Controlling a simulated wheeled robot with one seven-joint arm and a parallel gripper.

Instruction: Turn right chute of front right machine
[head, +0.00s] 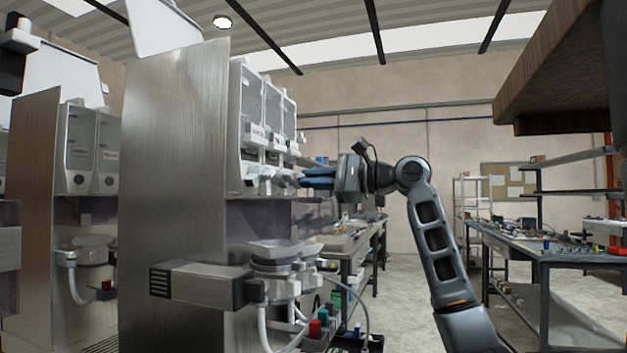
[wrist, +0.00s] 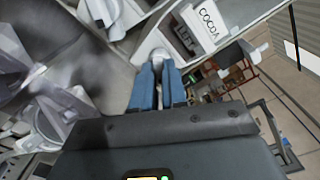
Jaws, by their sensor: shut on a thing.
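The front right machine (head: 172,150) has a tall brushed-metal side panel and a row of white canisters (head: 270,105) with knob-like chutes under them. My gripper (head: 304,182) reaches in from the right at the row's far end, level with the chutes. In the wrist view its blue fingers (wrist: 158,84) are closed around a pale rounded chute (wrist: 160,55).
Below the chutes are bowl-like funnels (head: 280,252) and a metal arm block (head: 203,283) jutting out at the front. Another machine (head: 35,200) stands at left. Workbenches (head: 530,245) stand at right, with open floor between.

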